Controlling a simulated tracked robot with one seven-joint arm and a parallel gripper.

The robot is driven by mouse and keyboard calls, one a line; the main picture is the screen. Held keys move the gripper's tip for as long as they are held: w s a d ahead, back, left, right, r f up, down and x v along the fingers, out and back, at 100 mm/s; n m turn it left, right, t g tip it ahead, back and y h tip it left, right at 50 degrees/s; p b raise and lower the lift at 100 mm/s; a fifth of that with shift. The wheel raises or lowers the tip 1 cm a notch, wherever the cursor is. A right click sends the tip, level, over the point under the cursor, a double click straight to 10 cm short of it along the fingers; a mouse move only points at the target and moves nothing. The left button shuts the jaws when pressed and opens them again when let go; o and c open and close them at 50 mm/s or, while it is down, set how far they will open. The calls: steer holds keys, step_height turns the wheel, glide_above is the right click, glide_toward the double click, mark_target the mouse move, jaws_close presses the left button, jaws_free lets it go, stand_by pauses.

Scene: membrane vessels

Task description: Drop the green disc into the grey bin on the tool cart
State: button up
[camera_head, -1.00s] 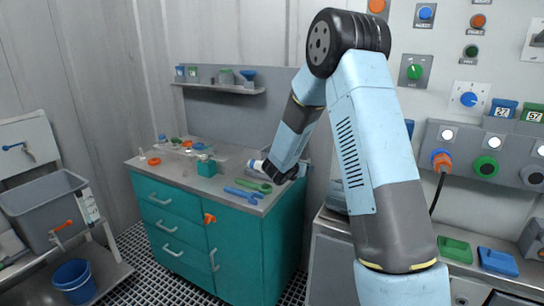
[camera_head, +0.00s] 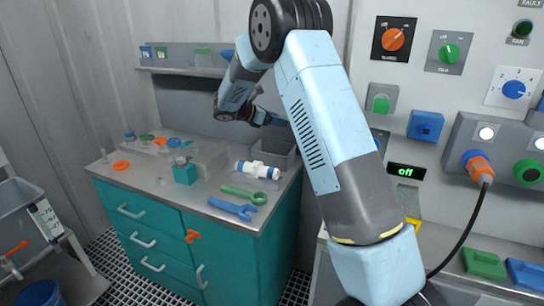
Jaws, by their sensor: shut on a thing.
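The grey bin (camera_head: 273,152) is an open box at the back right of the tool cart's metal top (camera_head: 205,200). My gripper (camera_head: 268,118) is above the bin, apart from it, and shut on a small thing. A thin blue-green edge shows at its right side; I cannot tell whether this is a held disc or part of the gripper. A small flat green piece (camera_head: 147,137) lies at the back left of the cart top, among orange and blue pieces. It looks like a disc but is small in view.
A white cylinder with blue ends (camera_head: 258,170), a green spanner (camera_head: 243,194) and a blue spanner (camera_head: 234,208) lie in front of the bin. A teal block (camera_head: 185,173) and an orange ring (camera_head: 121,165) are further left. A shelf (camera_head: 185,70) hangs behind.

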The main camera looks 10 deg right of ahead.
steer(key=shift+a+f, duration=0.25)
steer(key=shift+f, duration=0.55)
steer(key=shift+a+f, duration=0.25)
steer(key=shift+f, duration=0.6)
steer(key=shift+a+f, duration=0.25)
steer(key=shift+f, duration=0.55)
steer(key=o, duration=1.2)
steer(key=shift+c, duration=0.2)
steer(key=v, duration=1.3)
steer(key=shift+s+a, duration=0.2)
steer(key=shift+a, duration=0.1)
steer(key=shift+r, duration=0.15)
